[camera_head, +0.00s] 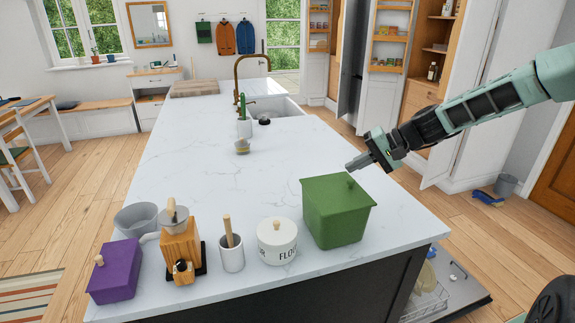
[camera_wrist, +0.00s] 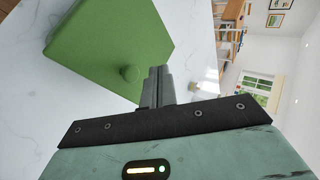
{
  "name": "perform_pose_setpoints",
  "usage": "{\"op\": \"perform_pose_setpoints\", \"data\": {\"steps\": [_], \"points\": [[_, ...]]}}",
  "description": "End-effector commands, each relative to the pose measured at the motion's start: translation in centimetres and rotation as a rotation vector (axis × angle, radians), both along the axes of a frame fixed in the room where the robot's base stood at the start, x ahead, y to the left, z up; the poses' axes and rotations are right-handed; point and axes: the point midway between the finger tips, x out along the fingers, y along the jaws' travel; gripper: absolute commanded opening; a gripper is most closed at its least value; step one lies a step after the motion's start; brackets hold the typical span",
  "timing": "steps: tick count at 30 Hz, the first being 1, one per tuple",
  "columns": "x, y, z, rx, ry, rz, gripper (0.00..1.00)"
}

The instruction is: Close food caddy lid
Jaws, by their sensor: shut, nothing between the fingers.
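A green square caddy (camera_head: 335,222) stands near the right front edge of the white island top. Its flat green lid (camera_head: 325,188) lies across the top, with a small round knob near the lid's right side; I see no gap under it. The lid (camera_wrist: 110,45) and its knob (camera_wrist: 130,73) also show in the wrist view. My gripper (camera_head: 350,166) is shut and empty, just behind and above the lid near the knob. In the wrist view, the shut fingers (camera_wrist: 158,72) are beside the knob; whether they touch the lid, I cannot tell.
Left of the caddy stand a flour jar (camera_head: 277,248), a white pot with a wooden handle (camera_head: 231,258), a wooden grinder (camera_head: 180,250) and a purple box (camera_head: 115,282). An open dishwasher door (camera_head: 460,280) lies below right.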

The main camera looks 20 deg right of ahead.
Motion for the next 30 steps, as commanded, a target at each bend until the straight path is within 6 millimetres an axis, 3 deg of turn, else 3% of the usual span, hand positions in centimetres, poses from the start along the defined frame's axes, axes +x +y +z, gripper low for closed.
{"op": "perform_pose_setpoints", "data": {"steps": [1,5,12,30], "points": [[0.0,-0.4,-1.0,0.039,0.001,-0.004,0.0],[0.0,-0.9,-1.8,0.113,0.001,-0.001,0.0],[0.0,-1.4,-2.9,0.101,0.001,0.001,0.0],[-0.1,-1.7,-3.4,0.098,0.004,0.0,0.0]]}}
